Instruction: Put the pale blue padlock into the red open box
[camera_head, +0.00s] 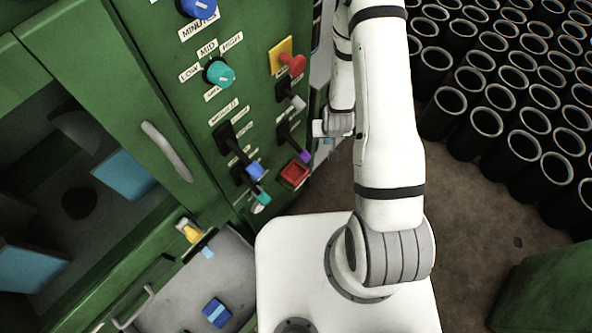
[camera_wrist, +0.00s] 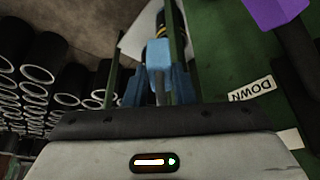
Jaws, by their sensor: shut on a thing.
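The pale blue padlock (camera_wrist: 158,56) shows in the middle of the wrist view, between the blue fingers of my gripper (camera_wrist: 157,88). My gripper is shut on it. In the head view my gripper is mostly hidden behind my own arm and wrist, close to the right edge of the green cabinet front. A small red box (camera_head: 294,174) with a square rim sits low on the cabinet front in the head view. The gripper is a little above and to the right of it in that picture. The red box is not clearly seen in the wrist view.
Levers crowd the green panel (camera_head: 235,105); a purple handle (camera_head: 305,156) is just above the red box and also shows in the wrist view (camera_wrist: 277,12). A grey tray (camera_head: 180,297) holds a blue block (camera_head: 216,312). Many black sleeves (camera_head: 480,130) stand at right.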

